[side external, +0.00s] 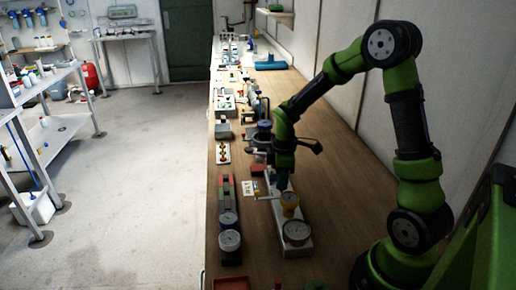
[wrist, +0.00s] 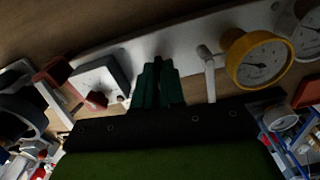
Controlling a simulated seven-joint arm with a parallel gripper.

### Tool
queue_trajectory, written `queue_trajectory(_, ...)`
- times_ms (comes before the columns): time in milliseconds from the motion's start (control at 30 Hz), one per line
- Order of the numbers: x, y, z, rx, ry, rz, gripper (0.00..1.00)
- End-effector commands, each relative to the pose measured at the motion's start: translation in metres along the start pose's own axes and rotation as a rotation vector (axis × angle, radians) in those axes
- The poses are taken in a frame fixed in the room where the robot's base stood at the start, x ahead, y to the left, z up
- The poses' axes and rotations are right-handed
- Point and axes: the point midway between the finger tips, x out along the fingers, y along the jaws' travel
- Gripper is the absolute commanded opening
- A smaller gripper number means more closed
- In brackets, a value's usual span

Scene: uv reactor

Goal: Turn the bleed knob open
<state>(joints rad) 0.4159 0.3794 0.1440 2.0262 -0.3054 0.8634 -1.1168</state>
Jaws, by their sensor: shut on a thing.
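In the wrist view, my gripper (wrist: 158,84) reaches down to a long grey metal plate (wrist: 130,50). Its two dark green fingers are close together, shut on the small bleed knob, which they almost wholly hide; I cannot tell how far it is turned. In the side view, my gripper (side external: 283,183) is low over the plate (side external: 299,250), just behind the yellow gauge (side external: 289,200). That gauge also shows in the wrist view (wrist: 259,61), right of the fingers. A white pipe or lever (wrist: 208,72) stands between the fingers and the gauge.
A white gauge (side external: 230,240) stands on a neighbouring rail. Another white gauge (side external: 297,232) is at the plate's near end. More equipment lines the bench (side external: 262,270) behind.

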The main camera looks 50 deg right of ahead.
Motion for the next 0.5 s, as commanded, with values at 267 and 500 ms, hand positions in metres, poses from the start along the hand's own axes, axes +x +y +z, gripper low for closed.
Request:
queue_trajectory(267, -0.0017, 0.0005, -0.0010, -0.106, 0.002, 0.003, 0.00)
queue_trajectory(500, -0.0018, 0.0005, -0.0010, -0.135, 0.002, 0.003, 0.00)
